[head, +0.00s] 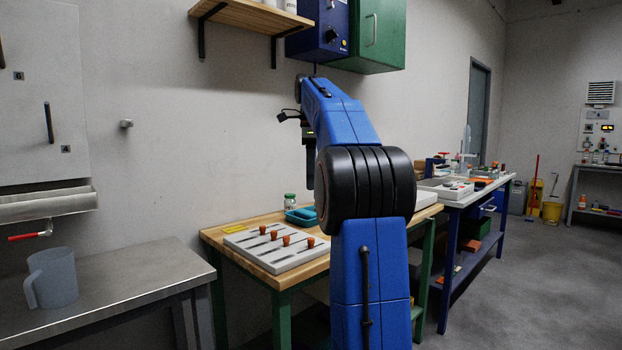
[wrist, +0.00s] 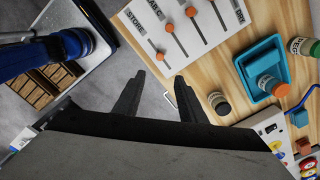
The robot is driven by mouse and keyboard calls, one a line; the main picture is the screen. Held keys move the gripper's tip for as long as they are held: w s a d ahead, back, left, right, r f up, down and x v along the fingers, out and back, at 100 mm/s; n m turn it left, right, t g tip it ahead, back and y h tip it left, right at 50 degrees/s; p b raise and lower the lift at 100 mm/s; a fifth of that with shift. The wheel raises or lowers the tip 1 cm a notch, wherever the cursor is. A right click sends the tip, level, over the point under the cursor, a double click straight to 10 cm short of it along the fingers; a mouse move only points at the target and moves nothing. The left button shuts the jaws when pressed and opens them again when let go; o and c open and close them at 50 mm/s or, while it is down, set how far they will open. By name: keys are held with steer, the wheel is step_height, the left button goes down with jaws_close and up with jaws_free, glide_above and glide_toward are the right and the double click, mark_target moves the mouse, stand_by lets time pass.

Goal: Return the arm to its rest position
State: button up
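My blue arm rises in the middle of the head view, with a thick black joint at its elbow. Its upper link leans left, towards the wall, above the wooden table (head: 212,237). My gripper shows in the wrist view (wrist: 156,88) with its two dark fingers apart and nothing between them. In the head view its fingers cannot be made out clearly beside the arm. Below it in the wrist view are the wooden table and the edge of a white slider board (wrist: 192,68).
The slider board (head: 258,252) has several orange knobs. A blue tray (wrist: 244,72) holds an orange-capped bottle (wrist: 268,84); a green-capped jar (wrist: 300,46) stands beside it. A blue box (head: 318,30), green cabinet (head: 378,38) and shelf (head: 250,14) hang above. A grey mug (head: 54,278) stands left.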

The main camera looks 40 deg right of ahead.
stand_by(0.4)
steer(key=s+a+f+n+t, duration=0.1)
steer(key=s+a+f+n, duration=0.3)
steer(key=a, duration=0.3)
steer(key=s+a+f+n+t, duration=0.1)
steer(key=s+a+f+n, duration=0.2)
steer(key=a+n, duration=0.3)
steer(key=s+a+f+n, duration=0.3)
steer(key=s+a+f, duration=0.1)
steer(key=a, duration=0.4)
steer(key=s+a+f+n+t, duration=0.1)
steer(key=s+a+f+n, duration=0.2)
steer(key=f, duration=0.4)
steer(key=s+a+f+n+t, duration=0.1)
steer(key=s+a+f+n, duration=0.3)
steer(key=s+f+n, duration=0.2)
steer(key=s+a+f+n, duration=0.4)
steer(key=s+f, duration=0.3)
steer(key=f, duration=0.2)
steer(key=shift+s+a+f+n+t, duration=0.2)
steer(key=shift+s+f+n+t, duration=0.1)
steer(key=shift+s+f+t, duration=0.1)
steer(key=shift+r, duration=0.1)
